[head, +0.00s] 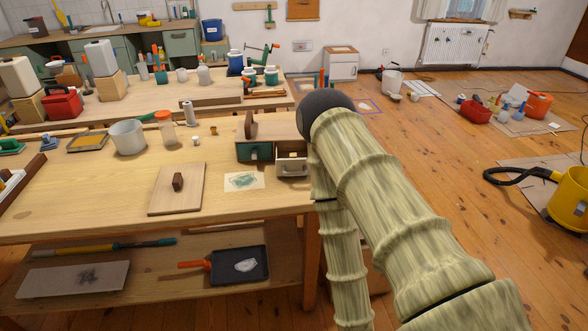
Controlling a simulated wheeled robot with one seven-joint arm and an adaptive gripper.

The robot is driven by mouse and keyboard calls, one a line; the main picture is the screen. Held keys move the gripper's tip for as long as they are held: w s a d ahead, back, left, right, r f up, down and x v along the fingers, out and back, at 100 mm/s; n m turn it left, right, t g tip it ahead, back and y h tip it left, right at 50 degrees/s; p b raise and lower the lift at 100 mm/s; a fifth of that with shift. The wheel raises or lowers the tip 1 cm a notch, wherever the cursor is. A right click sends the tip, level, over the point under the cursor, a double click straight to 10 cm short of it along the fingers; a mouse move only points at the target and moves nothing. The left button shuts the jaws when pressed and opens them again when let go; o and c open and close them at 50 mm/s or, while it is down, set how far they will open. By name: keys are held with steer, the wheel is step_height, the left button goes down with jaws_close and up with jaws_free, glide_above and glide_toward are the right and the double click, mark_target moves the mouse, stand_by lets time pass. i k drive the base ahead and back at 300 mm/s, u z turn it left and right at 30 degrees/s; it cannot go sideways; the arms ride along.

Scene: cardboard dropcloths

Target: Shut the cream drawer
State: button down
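A small wooden drawer box (268,128) stands near the right edge of the workbench. Its cream drawer (292,170), on the right, sticks out toward me, with its open top showing. A dark green drawer (254,152) is on the left of the same box and looks closed. My gripper is not in view.
On the workbench (80,190), a board with a dark block (177,182) and a paper with a green print (244,181) lie in front of the box. A white pot (128,137) and an orange-capped jar (166,127) stand to the left.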

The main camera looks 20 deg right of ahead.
mark_target(285, 167)
steer(key=z, duration=3.2)
steer(key=i, duration=0.45)
steer(key=u, duration=2.9)
